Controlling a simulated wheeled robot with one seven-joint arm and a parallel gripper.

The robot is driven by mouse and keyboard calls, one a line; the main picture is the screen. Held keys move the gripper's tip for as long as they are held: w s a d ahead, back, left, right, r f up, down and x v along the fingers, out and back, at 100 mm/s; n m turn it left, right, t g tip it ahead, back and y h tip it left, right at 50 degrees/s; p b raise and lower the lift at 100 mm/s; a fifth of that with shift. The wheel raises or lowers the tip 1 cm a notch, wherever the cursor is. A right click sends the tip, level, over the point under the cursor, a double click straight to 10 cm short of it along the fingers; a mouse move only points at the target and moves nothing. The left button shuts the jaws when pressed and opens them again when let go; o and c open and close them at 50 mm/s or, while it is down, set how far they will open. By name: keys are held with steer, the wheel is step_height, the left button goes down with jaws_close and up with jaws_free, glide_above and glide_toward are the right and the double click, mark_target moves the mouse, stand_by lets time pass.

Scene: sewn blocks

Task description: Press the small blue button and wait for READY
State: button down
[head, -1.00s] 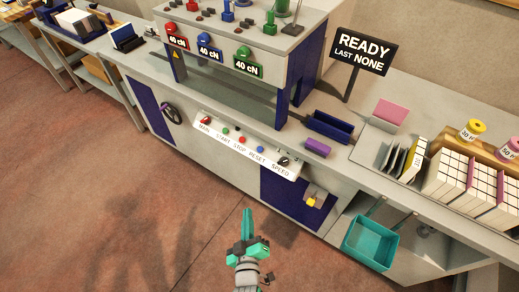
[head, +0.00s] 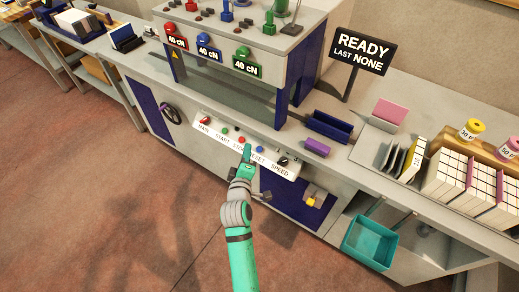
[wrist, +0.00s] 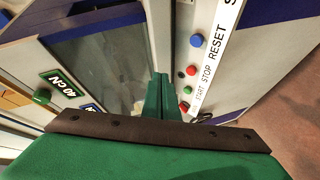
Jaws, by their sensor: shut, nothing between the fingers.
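The small blue button (head: 259,150) sits above the RESET label on the white control strip (head: 285,168) of the machine. It shows uncovered in the wrist view (wrist: 196,40), up and right of my fingertips. My gripper (head: 246,152) is shut and empty, its tip in front of the strip near the STOP and RESET labels, just left of the blue button. In the wrist view my gripper (wrist: 161,85) shows a gap to the button in the picture; I cannot tell the depth. The black sign (head: 361,50) reads "READY LAST NONE".
A red button (head: 241,139) and a green button (head: 224,129) stand left of the blue one. The black speed knob (head: 284,160) is to the right. A purple roll (head: 317,147) and a dark blue tray (head: 330,125) lie on the bench. A teal bin (head: 370,243) is below.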

mark_target(260, 149)
steer(key=shift+f, duration=0.1)
steer(key=shift+w+d+f, duration=0.55)
steer(key=shift+w+f, duration=0.2)
steer(key=shift+f, duration=0.35)
steer(key=shift+w+d+f, duration=0.5)
steer(key=shift+w+f, duration=0.3)
steer(key=shift+f, duration=0.3)
steer(key=shift+w+d+f, duration=0.55)
steer(key=shift+w+f, duration=0.2)
steer(key=shift+f, duration=0.35)
steer(key=shift+w+d+f, duration=0.1)
steer(key=shift+w+f, duration=0.1)
steer(key=shift+f, duration=0.1)
